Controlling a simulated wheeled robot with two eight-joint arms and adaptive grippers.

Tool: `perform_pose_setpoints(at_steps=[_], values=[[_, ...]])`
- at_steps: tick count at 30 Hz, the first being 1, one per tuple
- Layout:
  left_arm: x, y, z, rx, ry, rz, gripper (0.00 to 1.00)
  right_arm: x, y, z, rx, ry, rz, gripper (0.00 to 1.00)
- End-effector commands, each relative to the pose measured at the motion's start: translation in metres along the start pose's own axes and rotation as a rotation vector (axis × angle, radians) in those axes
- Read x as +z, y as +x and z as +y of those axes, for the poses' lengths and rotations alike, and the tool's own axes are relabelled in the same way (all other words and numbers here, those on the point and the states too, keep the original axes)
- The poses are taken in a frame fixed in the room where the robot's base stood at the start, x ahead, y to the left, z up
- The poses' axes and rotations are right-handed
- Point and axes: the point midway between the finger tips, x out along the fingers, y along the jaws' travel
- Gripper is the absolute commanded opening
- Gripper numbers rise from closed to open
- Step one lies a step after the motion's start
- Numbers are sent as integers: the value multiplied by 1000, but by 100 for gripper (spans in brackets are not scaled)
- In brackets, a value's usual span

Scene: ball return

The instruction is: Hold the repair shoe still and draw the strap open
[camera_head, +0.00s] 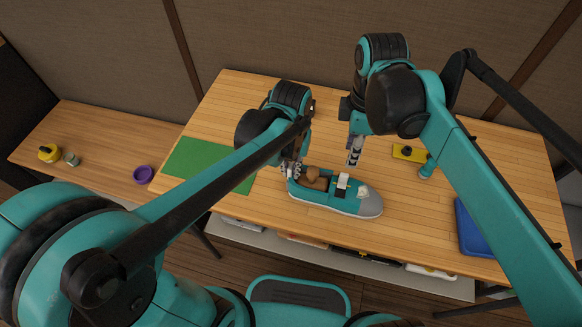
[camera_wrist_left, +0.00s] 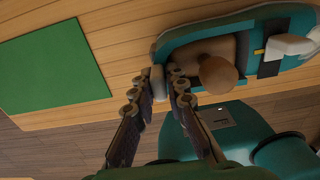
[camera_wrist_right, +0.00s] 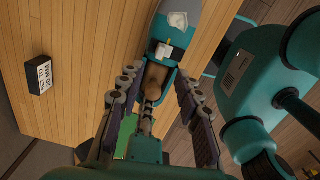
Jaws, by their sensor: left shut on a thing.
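The teal and grey shoe (camera_head: 368,207) lies on the wooden table with its toe to the right. A brown rounded form (camera_wrist_left: 217,75) fills its opening. A strap with a white end and a black band (camera_wrist_right: 164,52) crosses its upper; the strap also shows in the head view (camera_head: 342,183). My left gripper (camera_head: 294,171) is shut on the shoe's heel, its fingers either side of the heel wall (camera_wrist_left: 157,88). My right gripper (camera_wrist_right: 158,85) is open and empty, above the shoe. In the head view its fingers (camera_head: 354,157) hang just behind the strap.
A crumpled white piece (camera_wrist_right: 170,24) lies on the toe side of the upper. A green mat (camera_head: 205,164) is left of the shoe. A yellow block (camera_head: 408,152) and blue tray (camera_head: 474,229) are at right. A black labelled block (camera_wrist_right: 39,74) stands on the table.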

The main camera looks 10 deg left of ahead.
Motion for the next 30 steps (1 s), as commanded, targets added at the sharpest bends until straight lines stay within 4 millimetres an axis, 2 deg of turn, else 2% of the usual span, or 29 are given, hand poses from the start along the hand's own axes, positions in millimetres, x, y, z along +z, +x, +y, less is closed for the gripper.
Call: perform_pose_setpoints(at_steps=[14,15,18,20,25,30], values=[[0,0,0,0,0,0,0,0,0,0,0,0,0,34],[0,0,0,0,0,0,0,0,0,0,0,0,0,37],[0,0,0,0,0,0,0,0,0,0,0,14,0,59],[0,0,0,0,0,0,0,0,0,0,0,47,0,59],[0,0,0,0,0,0,0,0,1,0,0,293,0,59],[0,0,0,0,0,0,0,0,3,0,0,693,0,59]])
